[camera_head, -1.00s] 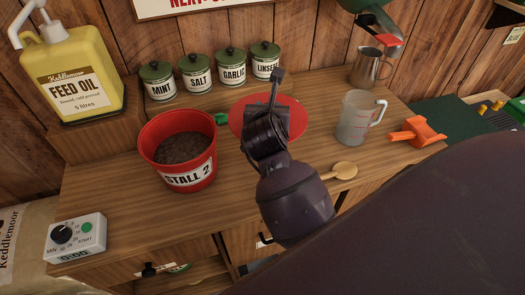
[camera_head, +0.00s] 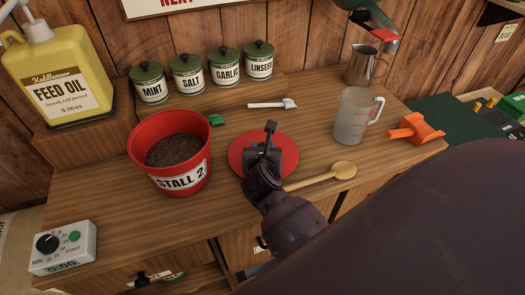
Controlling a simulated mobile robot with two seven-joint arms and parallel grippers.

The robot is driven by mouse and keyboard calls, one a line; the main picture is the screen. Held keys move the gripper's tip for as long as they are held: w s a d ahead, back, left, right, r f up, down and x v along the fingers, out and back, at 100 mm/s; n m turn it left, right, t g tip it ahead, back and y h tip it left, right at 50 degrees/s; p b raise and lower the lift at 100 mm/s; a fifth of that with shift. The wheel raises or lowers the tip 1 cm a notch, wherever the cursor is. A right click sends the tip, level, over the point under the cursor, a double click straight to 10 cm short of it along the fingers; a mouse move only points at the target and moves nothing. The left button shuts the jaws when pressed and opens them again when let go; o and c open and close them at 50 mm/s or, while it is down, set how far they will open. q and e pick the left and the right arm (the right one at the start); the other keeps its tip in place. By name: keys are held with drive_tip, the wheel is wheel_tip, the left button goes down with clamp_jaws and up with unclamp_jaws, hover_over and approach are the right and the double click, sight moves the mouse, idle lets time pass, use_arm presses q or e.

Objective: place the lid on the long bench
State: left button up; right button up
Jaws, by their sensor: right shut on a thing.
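The lid is a flat round red disc (camera_head: 239,151), at mid-bench in the head view. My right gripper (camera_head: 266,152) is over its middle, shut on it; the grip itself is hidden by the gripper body. The lid lies about level, at or just above the wooden top of the long bench (camera_head: 105,218); I cannot tell whether it touches. My left gripper is not in view.
A red feed bucket (camera_head: 140,163) stands left of the lid, and a wooden spoon (camera_head: 343,170) lies close on its right. A white-handled tool (camera_head: 266,105) lies behind.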

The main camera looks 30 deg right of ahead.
drive_tip(key=shift+f, duration=0.35)
drive_tip(key=o, duration=0.9)
drive_tip(key=shift+o, duration=0.2)
drive_tip(key=shift+r, duration=0.15)
drive_tip(key=v, duration=0.7)
drive_tip(key=shift+s+a+r, duration=0.1)
drive_tip(key=shift+s+a, duration=0.05)
drive_tip(key=shift+s, duration=0.05)
